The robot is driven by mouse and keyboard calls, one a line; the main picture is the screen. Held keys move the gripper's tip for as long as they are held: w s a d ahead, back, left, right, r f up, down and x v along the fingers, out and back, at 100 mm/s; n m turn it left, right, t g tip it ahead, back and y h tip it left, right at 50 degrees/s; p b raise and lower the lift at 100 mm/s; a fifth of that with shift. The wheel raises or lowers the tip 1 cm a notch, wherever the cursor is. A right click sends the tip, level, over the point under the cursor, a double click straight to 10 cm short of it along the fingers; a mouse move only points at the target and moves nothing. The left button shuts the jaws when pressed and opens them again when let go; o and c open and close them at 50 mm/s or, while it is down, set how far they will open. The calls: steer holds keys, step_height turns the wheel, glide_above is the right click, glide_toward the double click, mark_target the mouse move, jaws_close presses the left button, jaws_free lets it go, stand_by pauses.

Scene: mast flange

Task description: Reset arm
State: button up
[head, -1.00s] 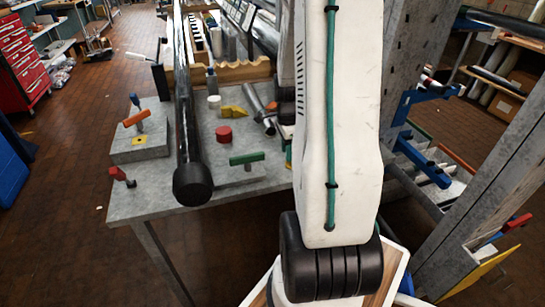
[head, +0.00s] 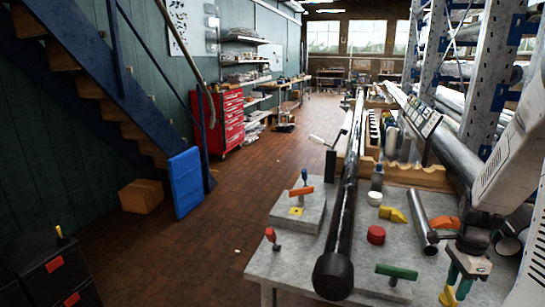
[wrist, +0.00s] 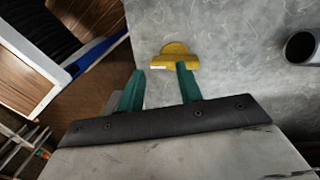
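My gripper (head: 459,282) is at the lower right of the head view, at the right end of the grey table (head: 262,262). Its two green fingers also show in the wrist view (wrist: 160,88). They stand apart with nothing between them, so it is open. A yellow piece (wrist: 178,60) with a rounded top lies on the grey surface just beyond the fingertips. In the head view, yellow (head: 447,296) shows beside the fingers. My white arm (head: 515,150) fills the right edge. Whether the fingers touch the surface cannot be told.
A long black tube (head: 345,200) runs over the table, its capped end toward me. A green-handled clamp (head: 396,272), red cylinder (head: 376,235), metal tube (head: 420,220) and orange-handled block (head: 300,208) are nearby.

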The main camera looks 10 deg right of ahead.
steer(key=s+a+r+n, duration=0.3)
steer(key=a+r+n, duration=0.4)
steer(key=a, duration=0.2)
steer(key=s+a+r+n+t, duration=0.1)
steer(key=s+a+r+n, duration=0.3)
steer(key=a+r+n, duration=0.3)
steer(key=s+a+r+n+t, duration=0.1)
steer(key=s+a+r+n, duration=0.3)
steer(key=a, duration=0.9)
step_height(320, 180, up, 3)
steer(key=n, duration=0.4)
steer(key=shift+s, duration=0.2)
steer(key=shift+r, duration=0.1)
